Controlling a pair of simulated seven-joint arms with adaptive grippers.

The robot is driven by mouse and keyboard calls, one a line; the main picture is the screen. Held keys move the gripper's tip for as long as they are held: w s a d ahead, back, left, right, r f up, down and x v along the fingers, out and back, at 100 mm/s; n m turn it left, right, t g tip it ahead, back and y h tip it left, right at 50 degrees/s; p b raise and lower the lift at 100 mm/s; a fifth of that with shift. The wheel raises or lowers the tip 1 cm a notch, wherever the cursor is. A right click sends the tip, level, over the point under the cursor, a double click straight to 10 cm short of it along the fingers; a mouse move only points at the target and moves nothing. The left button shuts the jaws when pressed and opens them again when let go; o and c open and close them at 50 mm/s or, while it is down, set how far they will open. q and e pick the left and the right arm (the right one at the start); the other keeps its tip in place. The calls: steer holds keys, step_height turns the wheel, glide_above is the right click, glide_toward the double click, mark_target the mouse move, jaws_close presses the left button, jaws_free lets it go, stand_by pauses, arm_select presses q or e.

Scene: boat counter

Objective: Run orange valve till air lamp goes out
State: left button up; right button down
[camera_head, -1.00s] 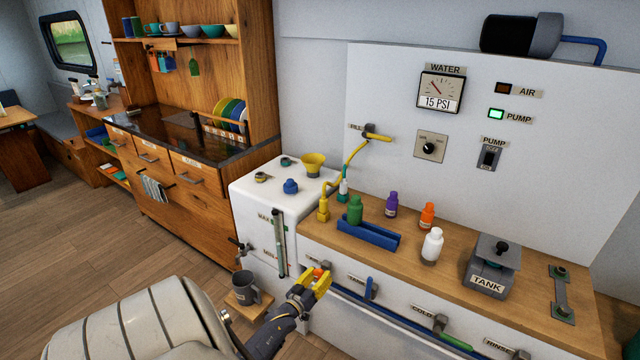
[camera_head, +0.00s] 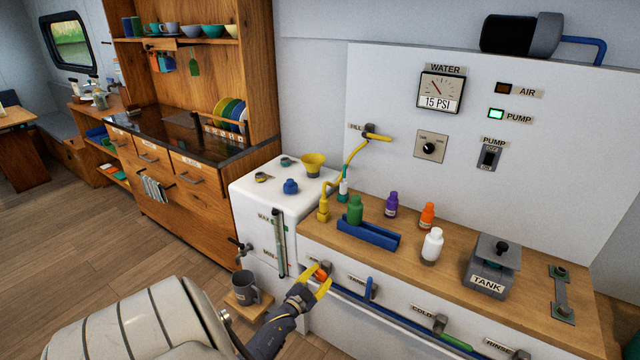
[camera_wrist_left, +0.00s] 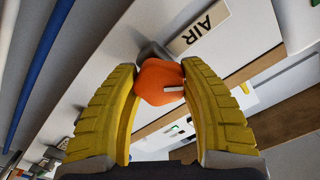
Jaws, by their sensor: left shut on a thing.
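My left gripper (camera_head: 322,281) is at the front of the counter, its yellow fingers on either side of the orange valve knob (camera_head: 321,274). In the left wrist view my left gripper (camera_wrist_left: 160,85) is shut on the orange valve knob (camera_wrist_left: 157,82), and a white mark shows on the knob. A label reading AIR (camera_wrist_left: 198,28) is beside the knob. On the wall panel the AIR lamp (camera_head: 503,88) looks dark brown and unlit. The PUMP lamp (camera_head: 496,114) glows green. The WATER gauge (camera_head: 440,92) reads 15 PSI. My right gripper is not in view.
A blue pipe (camera_head: 400,319) runs right from the valve past the TANK valve (camera_head: 370,288). A grey mug (camera_head: 246,287) stands on a small wooden shelf left of my gripper. Several bottles and a blue tray (camera_head: 368,234) stand on the wooden counter (camera_head: 455,262) above.

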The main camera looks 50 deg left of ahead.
arm_select(q)
steer(key=m, duration=0.5)
steer(key=shift+m, duration=0.3)
steer(key=m, duration=0.4)
steer(key=shift+m, duration=0.4)
steer(key=o, duration=1.3)
steer(key=v, duration=1.2)
